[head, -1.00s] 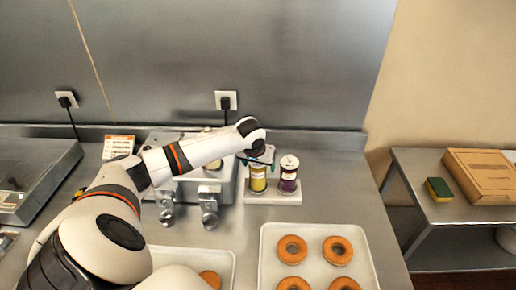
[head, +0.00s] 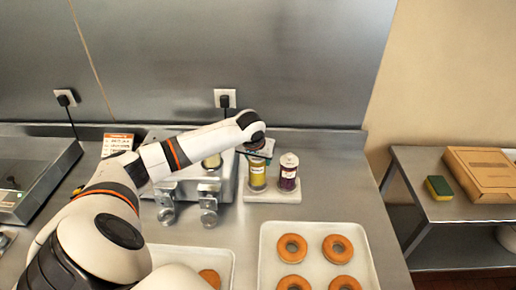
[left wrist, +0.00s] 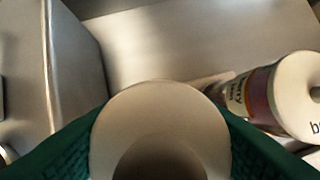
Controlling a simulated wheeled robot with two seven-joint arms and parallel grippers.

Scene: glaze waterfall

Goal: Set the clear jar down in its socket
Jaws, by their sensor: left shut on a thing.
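A see-through jar with yellow contents and a pale label (head: 257,176) is upright at the left place of the white stand (head: 272,197). My left gripper (head: 257,155) is over its top, fingers pointing down. In the left wrist view the green fingers are shut on the jar's round cream lid (left wrist: 160,120). I cannot tell whether the jar's foot is in the socket or just above it; the socket is hidden. A purple jar with a cream lid (head: 289,174) stands at the right place, also seen in the left wrist view (left wrist: 268,98). My right gripper is out of view.
A metal machine with two knobs (head: 209,208) stands left of the stand, close to my arm. A tray (head: 316,260) of orange doughnuts lies in front, with part of another tray beside it. A sponge (head: 439,188) and a cardboard box (head: 485,173) are on the right side table.

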